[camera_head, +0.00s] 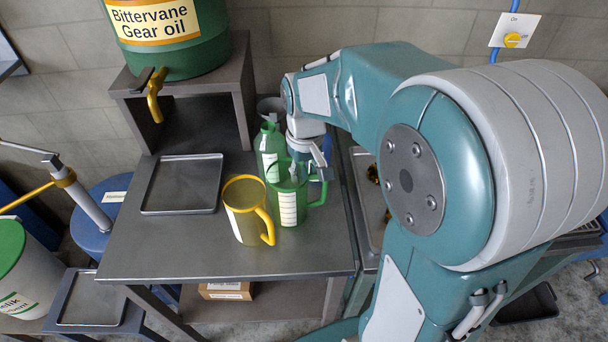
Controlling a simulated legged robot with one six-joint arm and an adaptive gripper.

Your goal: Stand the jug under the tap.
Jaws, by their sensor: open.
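A green jug (288,206) with a white scale strip stands upright on the grey bench, its handle (321,190) to the right. A yellow-olive jug (242,213) with a yellow handle stands just left of it. The brass-yellow tap (154,98) sticks out from the green gear oil drum (176,58) at the upper left. A shallow metal tray (181,185) lies on the bench in front of and below the tap. My gripper (316,164) is open and points down at the green jug's right rear side, close to its handle. Its fingertips are partly hidden; contact cannot be told.
A green bottle (267,142) stands right behind the green jug, with a dark container (270,108) behind it. The drum sits on a raised grey stand (242,92). The bench front (180,255) is clear. A metal basin (361,213) is beside the bench, partly behind my arm.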

